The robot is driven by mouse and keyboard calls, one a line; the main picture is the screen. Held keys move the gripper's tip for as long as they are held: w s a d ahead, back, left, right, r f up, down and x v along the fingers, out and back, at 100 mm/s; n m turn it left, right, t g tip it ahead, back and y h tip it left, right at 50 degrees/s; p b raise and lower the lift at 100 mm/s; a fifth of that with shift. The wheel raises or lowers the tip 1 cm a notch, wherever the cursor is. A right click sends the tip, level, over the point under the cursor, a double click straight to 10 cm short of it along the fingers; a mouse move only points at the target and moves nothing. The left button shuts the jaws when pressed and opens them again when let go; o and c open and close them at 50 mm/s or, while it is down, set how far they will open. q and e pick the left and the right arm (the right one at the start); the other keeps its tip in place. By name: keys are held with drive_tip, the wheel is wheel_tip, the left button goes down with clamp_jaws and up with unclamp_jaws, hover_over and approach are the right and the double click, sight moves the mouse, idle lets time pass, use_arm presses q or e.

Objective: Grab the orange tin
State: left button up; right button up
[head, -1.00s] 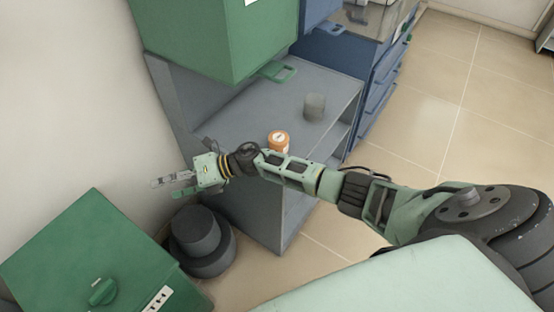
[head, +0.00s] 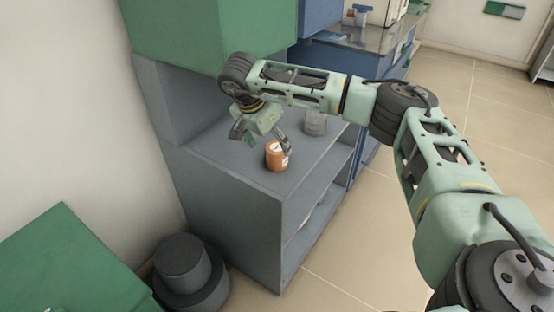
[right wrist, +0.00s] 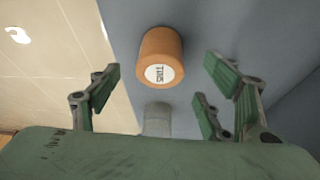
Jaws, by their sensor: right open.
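The orange tin (head: 276,157) stands upright on the grey cabinet top, near its front edge. It has a white label. In the right wrist view the orange tin (right wrist: 161,56) shows ahead of the fingers, with its pale, lettered lid facing the camera. My right gripper (head: 262,140) is above and just behind the tin in the head view, pointing down. In the wrist view my right gripper (right wrist: 160,85) has its fingers spread wide, with nothing between the pads. The tin looks clear of the fingers. My left gripper is not in view.
A grey cylinder (head: 315,122) stands on the cabinet top (head: 221,150) behind the tin. A green furnace (head: 190,42) overhangs the back of the cabinet. Dark round stacked objects (head: 184,268) and a green box (head: 70,262) are at lower left. The floor at right is clear.

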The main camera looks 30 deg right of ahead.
sight(274, 149)
drive_tip(key=b+x, duration=0.1)
drive_tip(key=x, duration=0.4)
drive_tip(key=shift+f, duration=0.2)
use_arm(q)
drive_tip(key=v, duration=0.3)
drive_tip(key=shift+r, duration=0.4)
use_arm(e)
drive_tip(key=shift+c, duration=0.4)
drive_tip(key=shift+a, duration=0.1)
drive_tip(key=c, duration=1.2)
